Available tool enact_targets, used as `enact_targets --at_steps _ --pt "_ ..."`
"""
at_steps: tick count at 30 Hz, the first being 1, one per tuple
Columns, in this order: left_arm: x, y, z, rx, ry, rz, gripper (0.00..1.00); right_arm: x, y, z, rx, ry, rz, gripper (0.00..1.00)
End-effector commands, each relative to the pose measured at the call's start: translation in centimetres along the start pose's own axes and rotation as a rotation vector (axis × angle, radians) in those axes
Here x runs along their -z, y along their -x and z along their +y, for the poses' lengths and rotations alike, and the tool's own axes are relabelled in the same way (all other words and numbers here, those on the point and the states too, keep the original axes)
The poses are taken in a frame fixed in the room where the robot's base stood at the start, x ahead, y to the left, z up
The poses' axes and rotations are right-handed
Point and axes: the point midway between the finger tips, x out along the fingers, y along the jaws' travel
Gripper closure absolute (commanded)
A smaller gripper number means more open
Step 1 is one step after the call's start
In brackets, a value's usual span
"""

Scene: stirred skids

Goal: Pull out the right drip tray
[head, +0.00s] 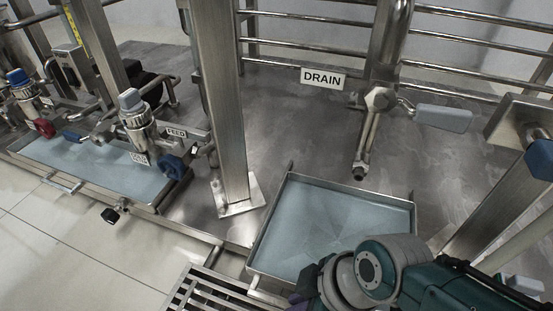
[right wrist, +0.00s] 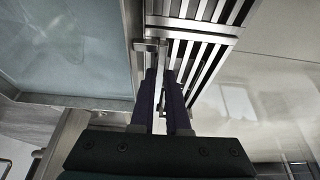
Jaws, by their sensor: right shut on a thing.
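The right drip tray (head: 335,212) is a shallow square steel tray with a pale blue-grey floor, below the drain pipe in the head view. Its near side reaches the skid's front edge. In the right wrist view its floor (right wrist: 70,40) fills the upper left. A steel handle (right wrist: 150,46) stands out from its front rim. My right gripper (right wrist: 160,75) is shut on this handle, one dark purple finger on each side of the bar. In the head view my right arm covers the tray's near right corner and much of the gripper (head: 303,290). My left gripper is out of view.
A slatted grating (head: 215,292) lies on the floor before the tray. A steel post (head: 225,110) stands to its left. The DRAIN sign (head: 323,78) and drain pipe (head: 368,140) are behind and above. Another tray (head: 85,165) with valves is at left. Pale floor (head: 60,250) is clear.

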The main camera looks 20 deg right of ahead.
Motion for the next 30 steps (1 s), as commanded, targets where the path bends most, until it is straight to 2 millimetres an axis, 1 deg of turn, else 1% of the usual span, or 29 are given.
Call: enact_targets --at_steps 1,3,6,10,18,19,24,27,30 --pt "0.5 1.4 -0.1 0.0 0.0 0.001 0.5 0.2 0.7 -1.7 0.008 -0.001 -0.002 1.0" --pt "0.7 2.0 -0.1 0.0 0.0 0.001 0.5 0.2 0.6 -3.3 0.006 0.0 -0.002 1.0" --pt "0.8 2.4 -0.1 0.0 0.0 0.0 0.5 0.1 0.3 -5.0 0.003 0.001 0.0 1.0" --pt "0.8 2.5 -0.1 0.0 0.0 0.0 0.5 0.1 0.1 -5.9 0.001 0.0 0.001 1.0" --pt "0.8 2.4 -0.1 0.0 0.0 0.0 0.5 0.0 0.0 -5.8 -0.002 0.001 0.002 1.0" --pt "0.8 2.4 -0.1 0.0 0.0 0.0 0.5 0.0 0.0 -5.8 -0.002 0.001 0.001 0.85" --pt "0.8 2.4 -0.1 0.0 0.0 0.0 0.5 0.0 0.0 -5.8 -0.002 0.0 0.001 0.66" --pt "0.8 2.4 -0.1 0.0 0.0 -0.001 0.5 0.0 0.1 -5.8 -0.002 0.001 0.002 0.56" --pt "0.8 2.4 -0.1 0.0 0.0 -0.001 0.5 0.1 0.1 -5.8 -0.002 0.001 0.002 0.56"
